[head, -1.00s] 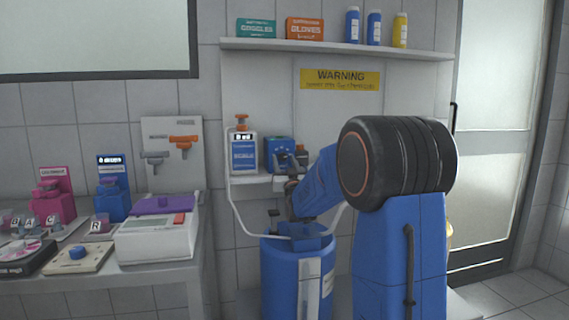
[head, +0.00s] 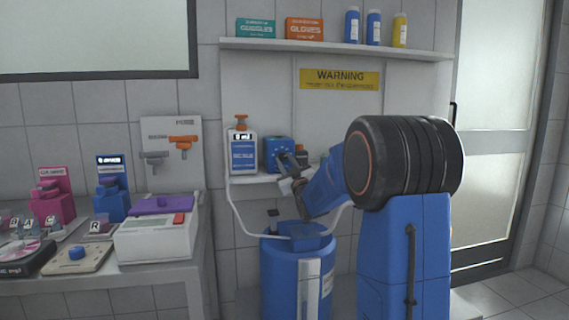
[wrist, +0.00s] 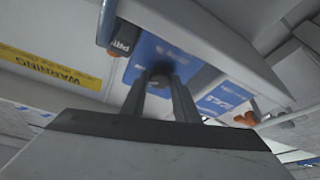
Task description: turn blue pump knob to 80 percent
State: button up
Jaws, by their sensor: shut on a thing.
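The blue pump (head: 277,147) is a small blue box on the middle shelf, right of a white bottle with a blue label. In the wrist view its blue face (wrist: 180,58) lies in front of my fingers. The dark round knob (wrist: 160,79) sits between my two fingertips. My gripper (head: 287,162) reaches the pump's front from the lower right and is shut on the knob. In the wrist view the gripper (wrist: 160,86) partly covers the knob, so its dial reading cannot be made out.
The white bottle (head: 243,156) with an orange top stands close left of the pump. The shelf edge (head: 250,179) runs just below, and a blue barrel (head: 283,277) stands under it. A yellow warning sign (head: 340,79) is above. A bench with instruments (head: 155,235) is at left.

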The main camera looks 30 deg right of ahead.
jog(key=shift+s+d+r+n+y, duration=0.1)
jog(key=shift+n+y, duration=0.45)
jog(key=shift+n, duration=0.7)
jog(key=shift+d+n+y, duration=0.1)
jog(key=shift+n+y, duration=0.45)
jog(key=shift+n, duration=0.7)
jog(key=shift+g, duration=0.3)
jog(key=o, duration=1.1)
jog(key=shift+c, duration=0.2)
jog(key=v, duration=1.7)
jog(key=shift+s, duration=0.2)
